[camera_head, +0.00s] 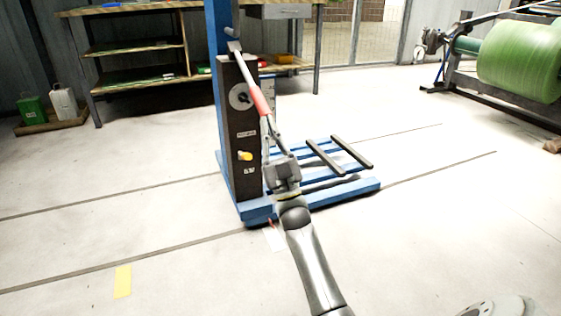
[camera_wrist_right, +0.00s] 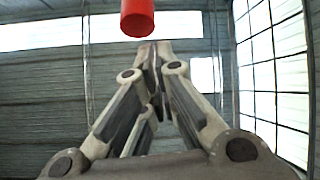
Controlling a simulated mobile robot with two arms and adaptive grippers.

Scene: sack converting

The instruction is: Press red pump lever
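The red pump lever (camera_head: 259,99) is a long bar with a red grip, slanting down to the right from the top of a dark pump box (camera_head: 229,130) on a blue post. In the right wrist view the red grip's end (camera_wrist_right: 137,17) hangs at the top, just beyond the fingertips. My right gripper (camera_head: 270,123) points up below the lower end of the grip. Its fingers (camera_wrist_right: 153,48) come together at the tips with nothing between them. Whether the fingertips touch the lever is unclear. My left gripper is not in view.
The blue base frame (camera_head: 361,192) with dark bars lies on the floor right of the box. A workbench (camera_head: 140,84) stands behind. A green roll (camera_head: 520,60) on a stand is at the right. The floor in front is open.

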